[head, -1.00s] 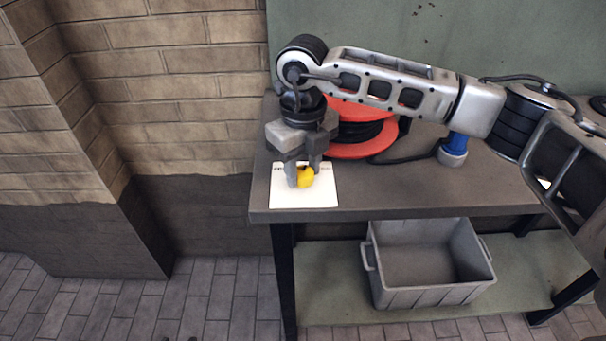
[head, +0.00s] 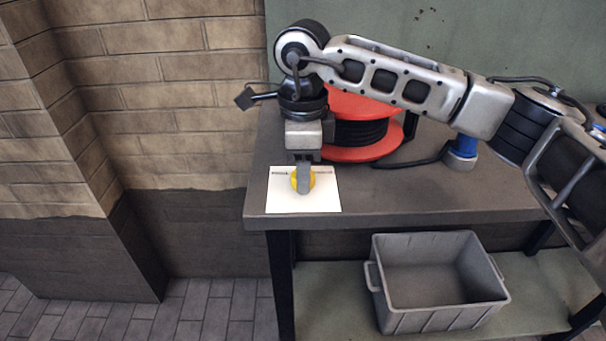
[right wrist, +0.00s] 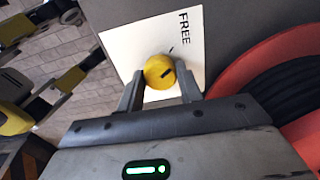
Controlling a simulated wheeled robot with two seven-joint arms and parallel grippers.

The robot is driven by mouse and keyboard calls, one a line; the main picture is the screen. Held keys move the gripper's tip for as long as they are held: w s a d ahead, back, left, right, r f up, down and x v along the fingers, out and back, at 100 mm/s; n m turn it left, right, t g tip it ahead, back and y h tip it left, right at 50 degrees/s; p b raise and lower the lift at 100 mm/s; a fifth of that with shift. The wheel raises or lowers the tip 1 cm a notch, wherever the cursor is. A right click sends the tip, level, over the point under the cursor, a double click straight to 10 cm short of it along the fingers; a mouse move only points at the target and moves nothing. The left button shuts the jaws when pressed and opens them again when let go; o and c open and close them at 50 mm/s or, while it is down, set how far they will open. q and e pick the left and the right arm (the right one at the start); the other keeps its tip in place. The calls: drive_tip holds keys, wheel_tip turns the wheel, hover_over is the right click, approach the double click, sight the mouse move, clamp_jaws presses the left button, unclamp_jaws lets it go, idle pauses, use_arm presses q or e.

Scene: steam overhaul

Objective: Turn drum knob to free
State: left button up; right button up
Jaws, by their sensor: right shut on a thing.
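The yellow drum knob (head: 311,181) sits on a white plate (head: 325,201) at the bench's front left corner. In the right wrist view the knob (right wrist: 158,66) has a dark pointer mark slanting to the upper right. My right gripper (head: 304,184) points down, one finger in front of the knob. In the right wrist view the gripper (right wrist: 160,82) is shut on the knob, a finger on each side. My left gripper is not in view.
A red drum (head: 365,153) wound with black cable stands just behind the plate, close to my right gripper. Its cable runs to a blue and grey fitting (head: 461,157). A grey bin (head: 440,317) stands on the lower shelf. The bench (head: 420,196) front is clear.

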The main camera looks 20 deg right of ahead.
drive_tip(key=shift+n, duration=0.6)
drive_tip(key=shift+w+r+n+b, duration=0.1)
drive_tip(key=shift+n+b, duration=0.3)
drive_tip(key=shift+n, duration=0.1)
drive_tip(key=o, duration=1)
wheel_tip(320, 180, up, 16)
drive_tip(key=shift+p, duration=0.6)
